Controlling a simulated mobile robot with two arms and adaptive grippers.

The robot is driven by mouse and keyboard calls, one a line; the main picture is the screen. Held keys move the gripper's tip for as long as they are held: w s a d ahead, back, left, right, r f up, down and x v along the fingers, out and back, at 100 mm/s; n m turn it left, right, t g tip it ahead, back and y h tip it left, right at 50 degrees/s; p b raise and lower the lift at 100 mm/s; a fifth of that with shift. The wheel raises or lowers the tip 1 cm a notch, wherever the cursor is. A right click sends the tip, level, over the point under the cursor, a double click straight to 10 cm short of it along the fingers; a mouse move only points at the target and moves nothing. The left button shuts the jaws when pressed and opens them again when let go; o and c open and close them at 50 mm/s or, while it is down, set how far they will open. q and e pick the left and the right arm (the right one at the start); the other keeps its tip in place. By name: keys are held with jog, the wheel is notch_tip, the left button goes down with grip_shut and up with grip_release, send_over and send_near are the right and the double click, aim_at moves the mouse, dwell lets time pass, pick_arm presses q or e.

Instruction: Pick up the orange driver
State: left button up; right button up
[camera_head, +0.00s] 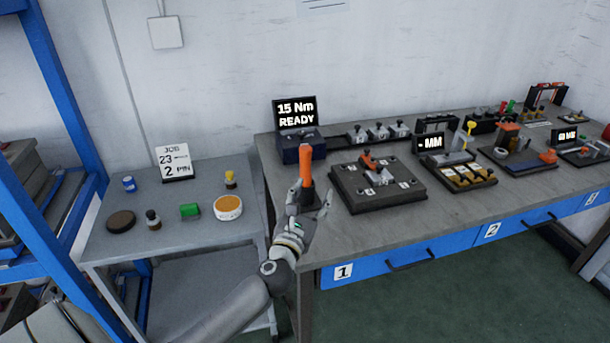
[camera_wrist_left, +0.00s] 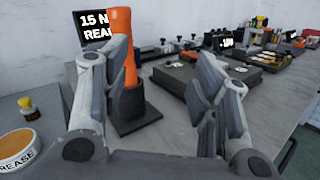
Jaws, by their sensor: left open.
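The orange driver (camera_head: 306,165) stands upright near the left end of the grey workbench, in front of the "15 Nm READY" display. In the left wrist view the driver (camera_wrist_left: 122,45) rises from a dark holder (camera_wrist_left: 131,104), beyond my fingers and close to the left one. My left gripper (camera_head: 311,197) is open, with its fingers spread and nothing held. In the head view it overlaps the driver's lower part and hides the holder. Whether a finger touches the driver I cannot tell. My right gripper is in neither view.
The display (camera_head: 296,113) stands on a dark blue box behind the driver. A black fixture plate (camera_head: 350,205) lies just right of my gripper. A lower side table (camera_head: 175,240) at left carries a grease tin (camera_head: 228,207) and small pots. A blue rack stands far left.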

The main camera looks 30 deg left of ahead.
aim_at(304, 173)
pick_arm(q)
jog(key=w+a+n, duration=0.1)
jog(key=a, duration=0.1)
jog(key=w+a+f+n+g+y, duration=0.1)
jog(key=w+a+n, duration=0.1)
jog(key=w+a+f+n+g+y, duration=0.1)
jog(key=w+a, duration=0.1)
jog(key=shift+f, duration=0.2)
jog(key=shift+r+x, duration=0.15)
jog(key=shift+x, duration=1.35)
jog(key=shift+r+x, duration=0.2)
jog(key=shift+x, duration=1.35)
jog(key=shift+s+a, duration=0.1)
jog(key=shift+a, duration=0.1)
jog(key=shift+r, duration=0.1)
grip_shut()
